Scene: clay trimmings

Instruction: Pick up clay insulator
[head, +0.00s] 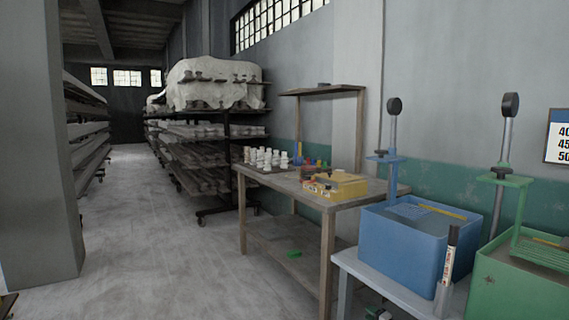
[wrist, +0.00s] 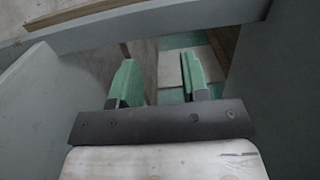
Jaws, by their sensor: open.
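Several small white clay insulators (head: 266,158) stand upright on a dark board at the far left end of the wooden table in the head view. They are small in the picture, so their details are hard to tell. My gripper (wrist: 160,80) shows in the wrist view with its two green-padded fingers apart and nothing between them. No insulator shows in the wrist view. I do not see my gripper in the head view, so its distance from the insulators cannot be told.
The wooden table (head: 328,201) also holds a yellow box (head: 341,188) and small coloured items. A blue bin (head: 414,238) and a green bin (head: 521,283) stand nearer, at right. A loaded rack (head: 226,140) stands behind. A grey pillar (head: 38,140) is at left; the floor (head: 165,235) between is open.

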